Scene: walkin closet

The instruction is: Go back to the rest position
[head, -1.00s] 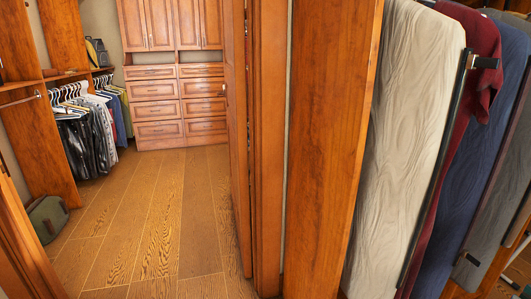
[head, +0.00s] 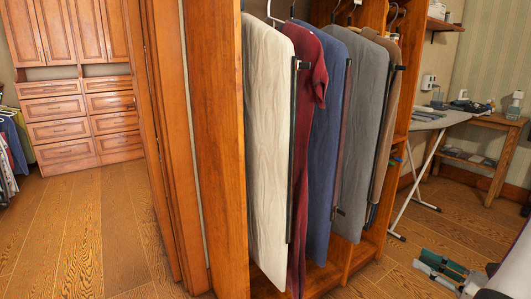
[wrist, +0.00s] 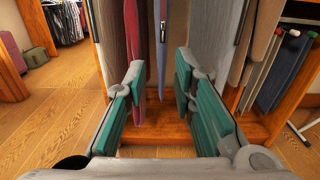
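My gripper (wrist: 158,92) has its two green-padded fingers wide apart, with nothing between them in the wrist view. Part of my gripper (head: 446,272) also shows at the lower right of the head view, over the wooden floor. In the wrist view it faces the open wardrobe, with a dark red garment (wrist: 133,45) and a blue garment (wrist: 163,48) hanging beyond the fingers. In the head view it is to the right of and apart from the hanging clothes. No contact with anything shows.
A white garment (head: 268,140) and other clothes hang in the wooden wardrobe (head: 219,150). An ironing board (head: 440,122) and a small wooden table (head: 498,128) stand at the right. Drawers (head: 58,130) stand at the back left. Floor (head: 90,235) is clear at the left.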

